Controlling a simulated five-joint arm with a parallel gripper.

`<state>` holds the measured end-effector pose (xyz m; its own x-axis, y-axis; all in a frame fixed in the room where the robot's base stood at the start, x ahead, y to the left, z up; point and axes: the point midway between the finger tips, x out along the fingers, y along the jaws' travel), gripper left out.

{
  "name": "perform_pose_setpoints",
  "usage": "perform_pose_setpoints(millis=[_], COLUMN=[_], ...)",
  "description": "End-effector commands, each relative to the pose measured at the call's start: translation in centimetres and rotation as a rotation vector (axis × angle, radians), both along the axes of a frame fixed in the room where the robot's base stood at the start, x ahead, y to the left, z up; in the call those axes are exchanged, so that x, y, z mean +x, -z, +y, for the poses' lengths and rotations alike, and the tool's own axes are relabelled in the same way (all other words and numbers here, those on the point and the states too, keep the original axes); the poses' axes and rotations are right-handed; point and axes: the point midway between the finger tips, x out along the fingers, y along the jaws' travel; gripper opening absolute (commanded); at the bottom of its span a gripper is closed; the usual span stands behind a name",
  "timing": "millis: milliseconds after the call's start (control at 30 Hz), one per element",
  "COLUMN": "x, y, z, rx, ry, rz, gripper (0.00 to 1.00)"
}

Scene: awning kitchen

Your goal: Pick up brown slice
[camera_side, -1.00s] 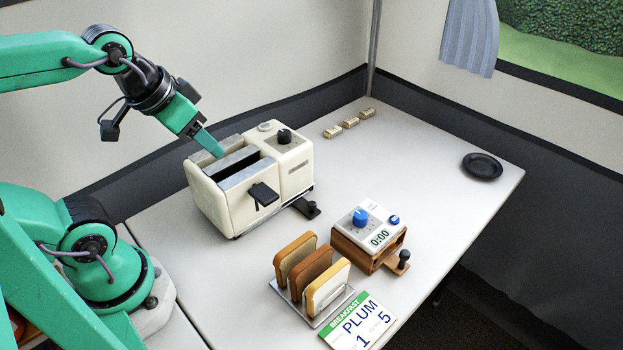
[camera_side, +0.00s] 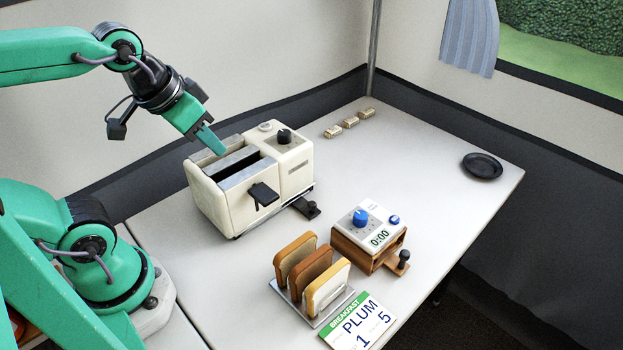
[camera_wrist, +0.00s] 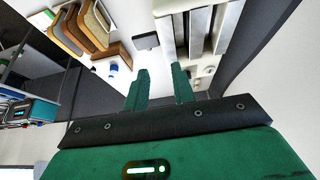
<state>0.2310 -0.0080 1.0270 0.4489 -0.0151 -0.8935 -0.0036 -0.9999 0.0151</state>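The brown slice (camera_side: 311,272) stands upright in the middle of a metal rack (camera_side: 315,318), between a tan slice (camera_side: 290,254) and a pale slice (camera_side: 327,288). The slices overlap in the side view, so the brown one is partly hidden. The rack's slices also show at the upper left of the wrist view, seen upside down. My gripper (camera_side: 214,147) is over the left end of the toaster (camera_side: 225,210), well away from the rack. In the wrist view my gripper (camera_wrist: 161,87) has its two fingers apart with nothing between them.
The toaster has a black lever at its front and stands left of the rack. A timer (camera_side: 368,234) on a wooden base stands behind the rack. A card (camera_side: 358,322) lies beside it. A dark plate (camera_side: 482,166) and small wrapped pieces (camera_side: 350,122) are farther back. The right middle is clear.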

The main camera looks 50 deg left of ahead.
Motion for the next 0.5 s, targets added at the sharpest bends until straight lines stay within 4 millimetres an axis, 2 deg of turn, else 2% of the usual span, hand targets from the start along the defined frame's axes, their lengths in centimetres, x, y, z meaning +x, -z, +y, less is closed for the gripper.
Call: perform_pose_setpoints(millis=[267,500], x=[2.3,4.2], y=[1.1,2.9], z=[-3.4,-7.6], rx=[-0.039,-0.056], ry=[0.017,0.023], rz=[0.107,0.219], gripper=[0.25,0.25])
